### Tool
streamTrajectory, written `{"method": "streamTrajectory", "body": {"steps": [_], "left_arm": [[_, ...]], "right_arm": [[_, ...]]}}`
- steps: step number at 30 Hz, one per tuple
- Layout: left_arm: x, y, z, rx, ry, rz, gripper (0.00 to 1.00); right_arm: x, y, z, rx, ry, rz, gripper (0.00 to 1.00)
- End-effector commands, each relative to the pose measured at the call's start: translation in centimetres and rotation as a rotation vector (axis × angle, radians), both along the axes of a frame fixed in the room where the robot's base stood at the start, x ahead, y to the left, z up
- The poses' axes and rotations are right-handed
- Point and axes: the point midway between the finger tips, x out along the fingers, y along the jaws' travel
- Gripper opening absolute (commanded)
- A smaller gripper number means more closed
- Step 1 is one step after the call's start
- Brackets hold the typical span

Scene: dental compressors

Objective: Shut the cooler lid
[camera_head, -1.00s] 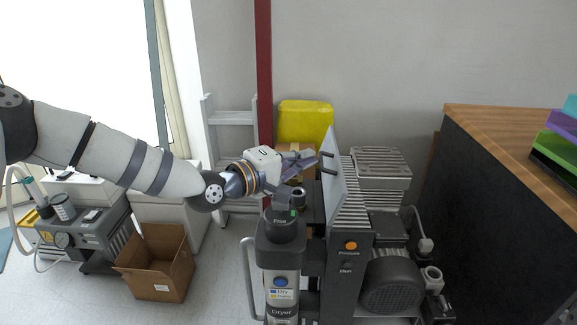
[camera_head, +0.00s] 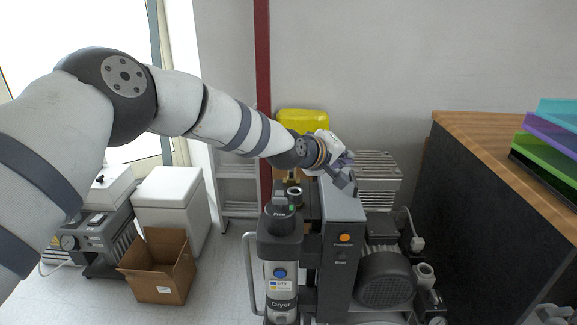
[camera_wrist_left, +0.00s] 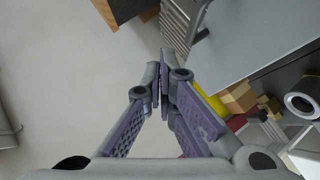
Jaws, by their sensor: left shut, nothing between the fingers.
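The grey lid panel (camera_head: 342,206) lies about flat on top of the dark cooler housing (camera_head: 342,270) in the middle of the head view. It also shows as a smooth grey surface in the left wrist view (camera_wrist_left: 245,35). My left gripper (camera_head: 345,178) is just above the far part of the lid, with its fingers together and nothing between them. Its fingertips also show in the left wrist view (camera_wrist_left: 166,68). I cannot tell whether they touch the lid. My right gripper is out of view.
The dryer cylinder (camera_head: 280,250) stands just left of the housing, a motor (camera_head: 385,280) to the right. A wooden-topped cabinet (camera_head: 480,135) with coloured trays (camera_head: 550,135) is at the right. A cardboard box (camera_head: 160,268) and a white chest (camera_head: 170,205) stand at left.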

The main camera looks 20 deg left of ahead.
Motion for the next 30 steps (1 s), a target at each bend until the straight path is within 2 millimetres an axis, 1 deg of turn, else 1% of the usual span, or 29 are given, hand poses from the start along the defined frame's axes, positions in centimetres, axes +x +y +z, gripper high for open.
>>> {"method": "streamTrajectory", "body": {"steps": [1, 4, 12, 19, 30], "left_arm": [[0.1, -0.4, -0.5, 0.001, 0.001, -0.002, 0.00], [0.3, -1.1, -0.9, 0.000, 0.002, -0.002, 0.00], [0.6, -2.3, -1.8, -0.001, 0.002, -0.001, 0.00], [0.8, -2.7, -2.1, -0.001, 0.002, 0.000, 0.00], [0.8, -2.8, -2.1, -0.001, 0.000, 0.000, 0.00]], "right_arm": [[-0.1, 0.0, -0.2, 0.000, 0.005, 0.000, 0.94], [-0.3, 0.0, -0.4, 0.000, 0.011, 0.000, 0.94], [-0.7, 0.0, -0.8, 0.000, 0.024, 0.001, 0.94], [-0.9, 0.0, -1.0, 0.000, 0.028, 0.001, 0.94], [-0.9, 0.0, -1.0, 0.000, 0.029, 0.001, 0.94]]}}
